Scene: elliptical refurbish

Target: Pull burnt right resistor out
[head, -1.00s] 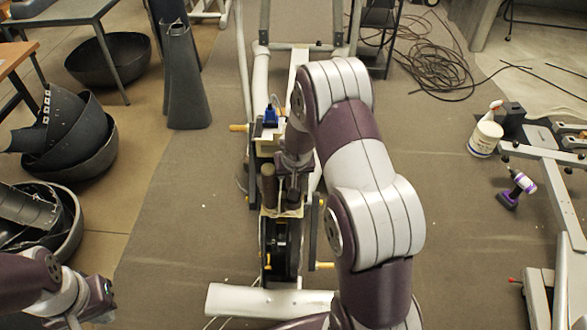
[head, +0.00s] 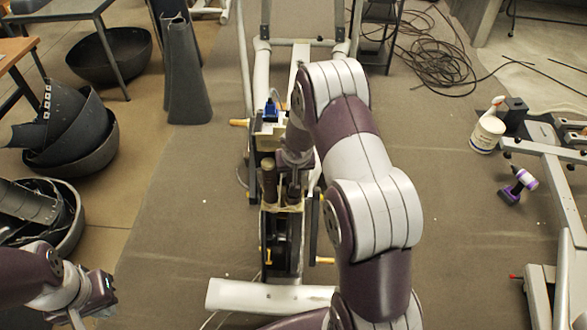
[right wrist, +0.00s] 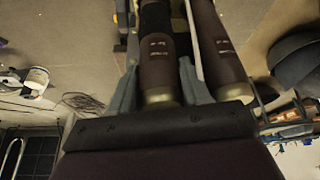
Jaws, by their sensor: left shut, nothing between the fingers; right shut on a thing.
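The right resistor (right wrist: 160,62), a brown cylinder with a brass end and a blackened section, lies between the two grey fingers of my right gripper (right wrist: 158,88). The fingers are shut on it. The left resistor (right wrist: 218,45) is a similar brown cylinder beside the gripper, outside the fingers. In the head view the left resistor (head: 269,180) stands upright on the machine (head: 281,235); my right arm hides part of the right gripper. I cannot tell how deep the right resistor sits. My left gripper (head: 75,318) is shut and empty at the bottom left, partly cut off.
A blue part (head: 271,110) and a yellow handle (head: 239,122) are on the machine's far part. Black shells (head: 75,125) lie at left. The floor left of the machine is clear.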

